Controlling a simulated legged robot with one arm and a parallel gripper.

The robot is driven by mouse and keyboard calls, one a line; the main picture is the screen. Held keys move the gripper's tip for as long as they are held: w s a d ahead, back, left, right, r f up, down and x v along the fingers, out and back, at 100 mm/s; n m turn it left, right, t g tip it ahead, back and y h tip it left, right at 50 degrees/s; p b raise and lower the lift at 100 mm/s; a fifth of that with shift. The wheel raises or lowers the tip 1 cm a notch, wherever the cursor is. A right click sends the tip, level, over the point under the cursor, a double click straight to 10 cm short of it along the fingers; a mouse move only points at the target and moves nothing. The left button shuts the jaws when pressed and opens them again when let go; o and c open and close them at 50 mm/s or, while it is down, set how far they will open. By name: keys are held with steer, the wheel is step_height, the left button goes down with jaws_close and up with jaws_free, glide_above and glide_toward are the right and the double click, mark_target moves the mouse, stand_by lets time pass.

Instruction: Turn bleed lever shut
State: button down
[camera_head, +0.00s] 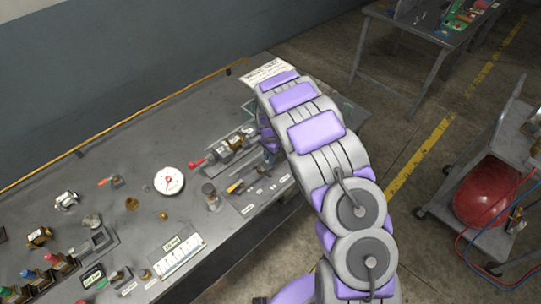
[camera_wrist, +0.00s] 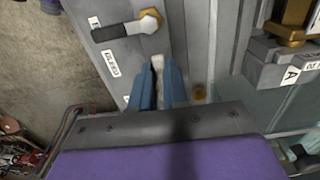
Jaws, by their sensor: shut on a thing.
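In the wrist view, a lever with a black handle (camera_wrist: 122,31) and a brass and silver nut (camera_wrist: 150,20) lies across a grey plate. The lever's handle points left. My gripper (camera_wrist: 158,68) has two blue fingers below the nut. They are shut on a small pale piece (camera_wrist: 157,62); I cannot tell whether it belongs to the lever. A white label (camera_wrist: 111,63) sits left of the fingers, its text too small to read surely. In the head view, my arm hides most of the gripper at the bench's right end. A red-handled valve (camera_head: 198,163) lies to its left.
The grey bench (camera_head: 125,160) holds a white dial gauge (camera_head: 169,181), small fittings and labels. A brass block (camera_wrist: 291,32) on a grey fixture stands right of my fingers. A red tank (camera_head: 487,190) on a cart is at right, with open floor between.

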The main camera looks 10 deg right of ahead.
steer(key=shift+w+r, duration=0.15)
steer(key=shift+w, duration=0.05)
steer(key=c, duration=1.1)
jaws_free()
steer(key=shift+s, duration=0.1)
step_height(320, 180, up, 17)
steer(key=shift+a+r+p, duration=0.1)
steer(key=shift+p, duration=0.75)
